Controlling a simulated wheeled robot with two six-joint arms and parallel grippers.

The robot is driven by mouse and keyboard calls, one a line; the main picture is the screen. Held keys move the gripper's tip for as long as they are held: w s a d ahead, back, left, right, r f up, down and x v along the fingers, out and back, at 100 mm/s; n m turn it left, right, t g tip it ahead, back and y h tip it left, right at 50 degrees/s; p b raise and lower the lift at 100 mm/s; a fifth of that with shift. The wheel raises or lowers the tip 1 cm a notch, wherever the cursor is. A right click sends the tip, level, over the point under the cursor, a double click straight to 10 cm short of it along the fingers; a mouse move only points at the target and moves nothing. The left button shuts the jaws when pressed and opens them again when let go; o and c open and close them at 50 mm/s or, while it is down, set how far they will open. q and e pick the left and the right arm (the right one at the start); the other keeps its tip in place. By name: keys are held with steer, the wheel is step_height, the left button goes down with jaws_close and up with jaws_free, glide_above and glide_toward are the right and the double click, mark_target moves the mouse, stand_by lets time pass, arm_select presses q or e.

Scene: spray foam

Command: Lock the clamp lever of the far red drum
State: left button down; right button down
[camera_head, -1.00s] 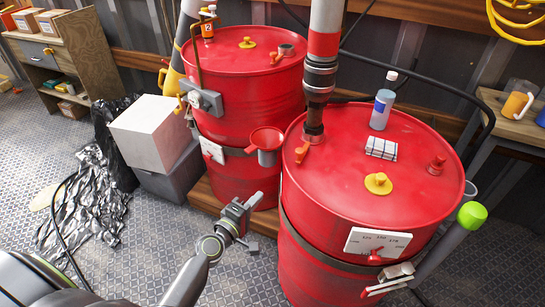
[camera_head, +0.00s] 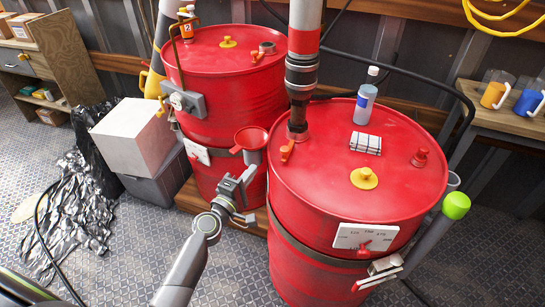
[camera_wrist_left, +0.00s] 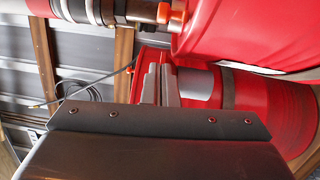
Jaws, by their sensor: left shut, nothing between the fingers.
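The far red drum (camera_head: 240,98) stands at the back left, with a dark band around its middle. A white dial plate (camera_head: 196,152) with a red pointer and a red funnel over a grey cup (camera_head: 252,157) sit on its front. I cannot make out its clamp lever; my gripper and the cup cover part of the band. My left gripper (camera_head: 246,176) is shut and empty, just in front of this drum below the funnel. In the left wrist view its fingers (camera_wrist_left: 160,82) are together beside a grey cylinder (camera_wrist_left: 200,88) and the drum's band. My right gripper is not in view.
The near red drum (camera_head: 320,205) stands close on the right, with a clamp lever (camera_head: 380,273) on its front. A white box (camera_head: 133,135) on a grey one stands left. Open floor lies in front.

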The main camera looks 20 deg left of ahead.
mark_target(273, 166)
arm_select(q)
steer(key=shift+w+d+r, duration=0.1)
steer(key=shift+w+d, duration=0.6)
steer(key=shift+w, duration=0.5)
steer(key=shift+w+d+r, duration=0.1)
steer(key=shift+w+d, duration=0.65)
steer(key=shift+w, duration=0.5)
steer(key=shift+w+d+r, duration=0.1)
steer(key=shift+w+d, duration=0.6)
steer(key=shift+w, duration=0.5)
